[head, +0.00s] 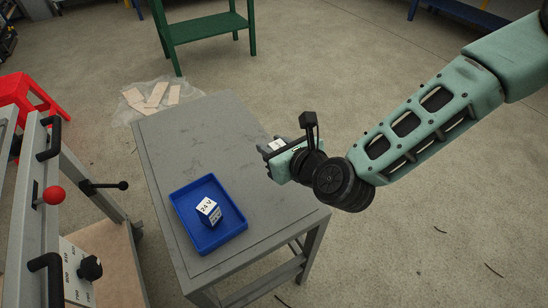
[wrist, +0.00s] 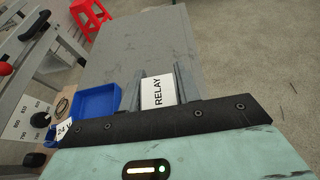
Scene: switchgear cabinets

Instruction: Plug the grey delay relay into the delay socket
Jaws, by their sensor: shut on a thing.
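My gripper (head: 272,148) is shut on the relay (wrist: 158,92), which shows a white face lettered RELAY between the two grey fingers in the wrist view. The fingers hide its sides, so I cannot tell its body colour. In the head view the relay (head: 277,144) is only a small pale patch at the fingertips. My gripper holds it over the right part of the grey table (head: 180,130), to the right of the blue tray. I cannot make out the delay socket in either view.
A blue tray (head: 237,225) on the table holds a blue block (head: 208,211) labelled 24 V. At left stands a grey frame with black handles (head: 49,137), a red knob (head: 54,195) and a black lever (head: 103,186). A red stool (head: 30,95) and green bench (head: 205,28) stand behind.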

